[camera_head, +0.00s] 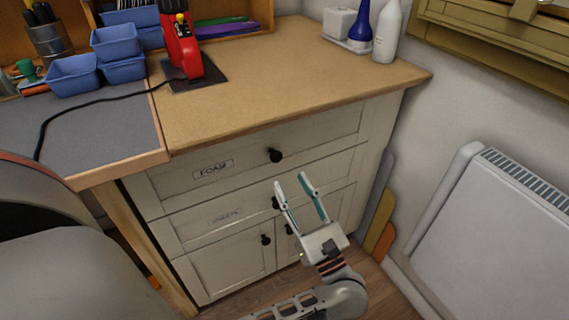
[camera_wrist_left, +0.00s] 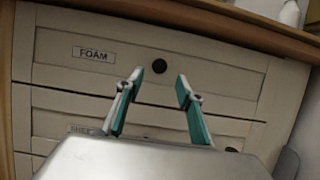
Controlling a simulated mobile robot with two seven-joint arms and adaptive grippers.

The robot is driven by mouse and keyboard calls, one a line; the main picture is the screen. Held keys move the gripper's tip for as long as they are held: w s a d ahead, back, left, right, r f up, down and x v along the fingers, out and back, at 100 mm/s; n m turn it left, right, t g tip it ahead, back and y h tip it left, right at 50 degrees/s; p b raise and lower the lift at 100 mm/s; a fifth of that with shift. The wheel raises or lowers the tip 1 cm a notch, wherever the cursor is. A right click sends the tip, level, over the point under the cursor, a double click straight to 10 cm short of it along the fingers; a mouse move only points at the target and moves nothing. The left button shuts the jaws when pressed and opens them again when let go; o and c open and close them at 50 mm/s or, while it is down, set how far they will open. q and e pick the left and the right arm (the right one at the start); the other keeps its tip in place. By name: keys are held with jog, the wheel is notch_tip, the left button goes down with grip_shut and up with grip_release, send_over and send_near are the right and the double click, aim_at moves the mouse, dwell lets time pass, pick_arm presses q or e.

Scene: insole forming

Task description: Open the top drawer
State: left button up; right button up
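The top drawer (camera_head: 320,132) is a cream front with a label reading FOAM and a round black knob (camera_head: 275,155). It looks shut, flush with the cabinet. In the left wrist view the top drawer (camera_wrist_left: 215,82) and its knob (camera_wrist_left: 159,66) also show. My left gripper (camera_head: 290,181) is open and empty in front of the cabinet, a little below and right of the top knob. In the left wrist view the knob shows between and just beyond the fingertips of the gripper (camera_wrist_left: 160,78), not touched. My right gripper is not in view.
A second drawer (camera_head: 200,228) and two cupboard doors lie below. The wooden worktop (camera_head: 270,80) overhangs the drawers and carries a red tool (camera_head: 180,45), blue bins and bottles. A white radiator (camera_head: 500,220) stands at the right.

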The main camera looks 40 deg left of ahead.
aim_at(278, 158)
pick_arm(q)
jog(key=x, duration=0.8)
jog(key=shift+s+p, duration=0.1)
jog(key=shift+p, duration=0.3)
jog(key=shift+d, duration=0.1)
grip_shut()
